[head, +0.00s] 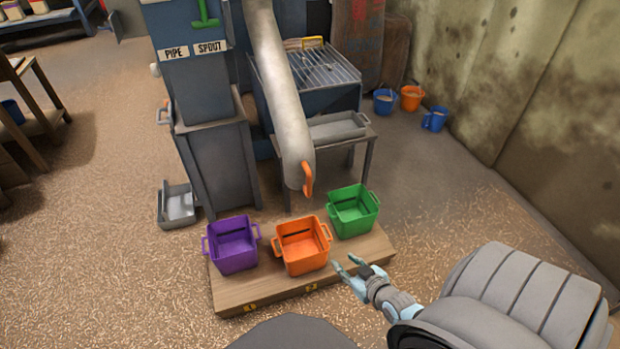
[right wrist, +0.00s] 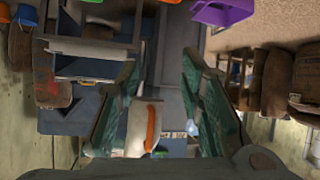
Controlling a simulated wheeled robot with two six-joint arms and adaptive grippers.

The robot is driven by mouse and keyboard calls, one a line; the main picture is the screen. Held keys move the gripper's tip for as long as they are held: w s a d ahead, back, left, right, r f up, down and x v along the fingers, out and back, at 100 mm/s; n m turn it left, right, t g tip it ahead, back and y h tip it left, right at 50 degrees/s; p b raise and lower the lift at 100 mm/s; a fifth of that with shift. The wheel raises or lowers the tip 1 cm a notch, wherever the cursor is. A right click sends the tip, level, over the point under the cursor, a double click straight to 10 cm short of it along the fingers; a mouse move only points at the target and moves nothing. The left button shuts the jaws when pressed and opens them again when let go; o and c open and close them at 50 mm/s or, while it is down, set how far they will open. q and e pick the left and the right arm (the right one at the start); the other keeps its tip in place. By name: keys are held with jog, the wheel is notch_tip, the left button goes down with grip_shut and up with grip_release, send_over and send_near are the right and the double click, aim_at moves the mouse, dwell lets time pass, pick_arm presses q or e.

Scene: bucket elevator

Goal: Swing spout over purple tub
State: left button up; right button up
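The spout (head: 285,95) is a long pale grey pipe that slopes down from the machine, with an orange handle (head: 308,179) at its lower end. Its mouth shows behind the orange tub (head: 302,265), left of the green tub (head: 355,222); I cannot tell which tub it is above. The purple tub (head: 232,258) stands at the left end of the row. My right gripper (head: 347,262) is open and empty, in front of and below the handle in the head view. In the right wrist view the handle (right wrist: 151,128) shows between the spread fingers, apart from them. My left gripper is out of view.
The tubs stand on a low wooden platform (head: 285,290). A grey machine column (head: 215,150) labelled PIPE and SPOUT stands behind the purple tub. A small table with a grey tray (head: 338,127) is behind the spout.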

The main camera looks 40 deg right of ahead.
jog(key=w+d+r+t+b, duration=0.2)
jog(key=w+r+t+b, duration=0.15)
jog(key=w+r, duration=0.2)
jog(key=m+t, duration=0.1)
jog(key=t, duration=0.2)
send_near(310, 185)
jog(key=shift+g+h, duration=0.25)
jog(key=shift+h, duration=0.05)
jog(key=w+b, duration=0.1)
jog(key=w, duration=0.2)
jog(key=w+d+b, duration=0.1)
jog(key=w+b, duration=0.1)
jog(key=w, duration=0.1)
jog(key=w+b, duration=0.2)
jog(key=w, duration=0.2)
jog(key=shift+d+r, duration=0.1)
jog(key=shift+d, duration=0.05)
jog(key=shift+w+r, duration=0.15)
jog(key=shift+w, duration=0.2)
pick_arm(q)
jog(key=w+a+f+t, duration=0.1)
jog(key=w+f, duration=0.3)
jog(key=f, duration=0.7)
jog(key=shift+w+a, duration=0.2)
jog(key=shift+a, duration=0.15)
pick_arm(e)
grip_shut()
